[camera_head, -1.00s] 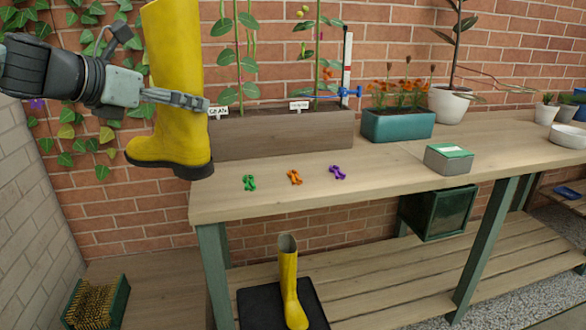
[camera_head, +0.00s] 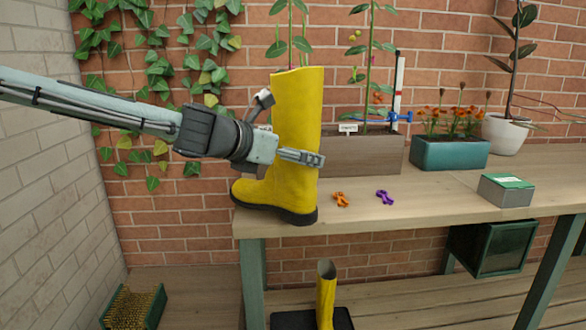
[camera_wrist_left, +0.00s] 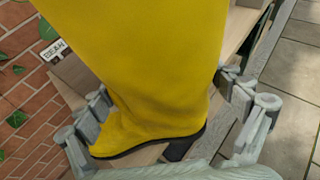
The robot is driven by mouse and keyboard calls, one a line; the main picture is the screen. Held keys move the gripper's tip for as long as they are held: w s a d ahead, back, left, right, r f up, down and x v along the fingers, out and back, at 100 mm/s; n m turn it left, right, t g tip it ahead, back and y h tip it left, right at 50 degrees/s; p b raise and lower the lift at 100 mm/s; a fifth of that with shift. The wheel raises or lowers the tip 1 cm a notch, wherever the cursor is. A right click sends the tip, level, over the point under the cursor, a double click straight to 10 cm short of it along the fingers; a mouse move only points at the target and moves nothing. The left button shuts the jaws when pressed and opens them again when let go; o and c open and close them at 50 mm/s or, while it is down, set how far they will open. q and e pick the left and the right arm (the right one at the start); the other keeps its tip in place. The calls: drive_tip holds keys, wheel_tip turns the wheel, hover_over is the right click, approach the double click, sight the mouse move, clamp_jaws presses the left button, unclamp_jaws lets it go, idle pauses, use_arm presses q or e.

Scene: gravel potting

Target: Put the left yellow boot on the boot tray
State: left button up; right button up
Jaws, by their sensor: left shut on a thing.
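The left yellow boot (camera_head: 296,130) is upright in the head view, in front of the bench's left end, its toe to the left. My left gripper (camera_head: 310,158) is shut around its shaft. The boot fills much of the left wrist view (camera_wrist_left: 140,60), with a finger on each side. The black boot tray (camera_head: 285,320) lies low under the bench, partly cut off by the bottom edge. The other yellow boot (camera_head: 326,293) stands on it. My right gripper is not in view.
The wooden bench (camera_head: 440,200) holds a planter (camera_head: 365,158), orange and purple clips (camera_head: 341,199), a teal flower box (camera_head: 450,153) and a grey-green box (camera_head: 505,190). A boot brush (camera_head: 134,307) sits on the floor at left. A dark green crate (camera_head: 490,247) is under the bench.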

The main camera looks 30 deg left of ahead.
use_arm(q)
drive_tip(key=shift+f, duration=0.95)
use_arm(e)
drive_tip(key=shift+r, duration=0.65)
use_arm(q)
drive_tip(key=shift+f, duration=0.1)
drive_tip(key=o, duration=1.4)
drive_tip(key=shift+f, duration=0.15)
drive_tip(key=shift+o, duration=0.7)
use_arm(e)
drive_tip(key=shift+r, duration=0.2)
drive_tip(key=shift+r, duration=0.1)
